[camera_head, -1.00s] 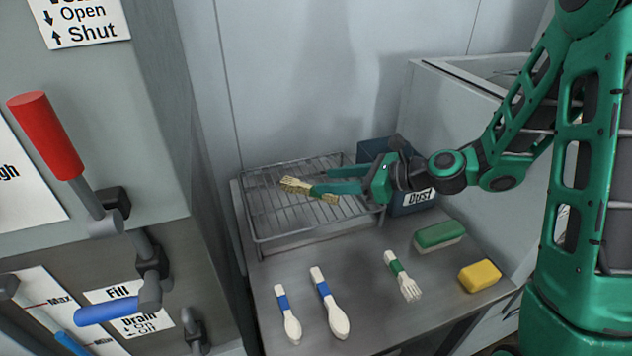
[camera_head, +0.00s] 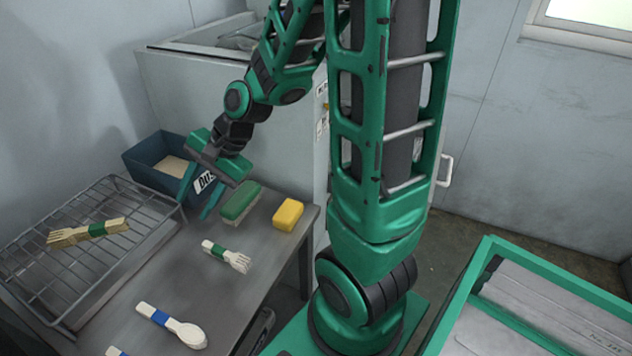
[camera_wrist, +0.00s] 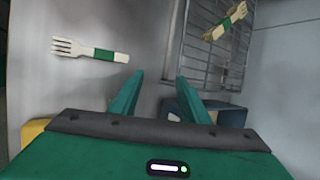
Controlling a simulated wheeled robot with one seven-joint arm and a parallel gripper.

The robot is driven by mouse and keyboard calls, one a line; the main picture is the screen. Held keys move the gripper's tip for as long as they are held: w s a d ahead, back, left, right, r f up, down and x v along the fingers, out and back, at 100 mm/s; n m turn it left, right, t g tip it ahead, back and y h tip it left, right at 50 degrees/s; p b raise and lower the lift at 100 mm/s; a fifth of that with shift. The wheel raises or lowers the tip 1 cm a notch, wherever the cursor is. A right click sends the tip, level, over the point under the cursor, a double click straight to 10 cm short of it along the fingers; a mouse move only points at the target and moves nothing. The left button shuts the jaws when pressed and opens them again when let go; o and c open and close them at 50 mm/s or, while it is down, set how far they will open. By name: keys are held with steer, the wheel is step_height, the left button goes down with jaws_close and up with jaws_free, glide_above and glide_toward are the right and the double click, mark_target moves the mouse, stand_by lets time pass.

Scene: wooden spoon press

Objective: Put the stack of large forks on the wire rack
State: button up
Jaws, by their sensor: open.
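A stack of large wooden forks with a green band (camera_head: 88,232) lies on the wire rack (camera_head: 60,262) at the left of the head view. The stack also shows on the rack in the wrist view (camera_wrist: 224,22). My gripper (camera_head: 193,202) is open and empty, to the right of the stack and apart from it, in front of the blue bin. In the wrist view its two fingers (camera_wrist: 158,84) stand apart with nothing between them. A single fork with a green band (camera_head: 226,256) lies on the metal table (camera_head: 150,270); it also shows in the wrist view (camera_wrist: 90,51).
A blue dust bin (camera_head: 150,160) stands behind the gripper. A green brush (camera_head: 240,203) and a yellow block (camera_head: 288,214) lie near the table's right edge. A spoon with a blue band (camera_head: 172,324) lies at the front; another is partly cut off. A green-framed cart (camera_head: 480,275) is at right.

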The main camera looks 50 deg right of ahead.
steer(key=s+d+r+n+g+h, duration=0.2)
steer(key=s+d+n, duration=0.1)
steer(key=s+d, duration=0.6)
steer(key=s+d+r+n+g+h, duration=0.2)
steer(key=s+d, duration=0.6)
steer(key=s, duration=0.5)
steer(key=shift+s+d+r+n+h, duration=0.15)
steer(key=shift+d+r+n+h, duration=0.25)
steer(key=shift+r+n+h, duration=0.6)
steer(key=shift+f+y, duration=0.25)
steer(key=shift+y, duration=0.05)
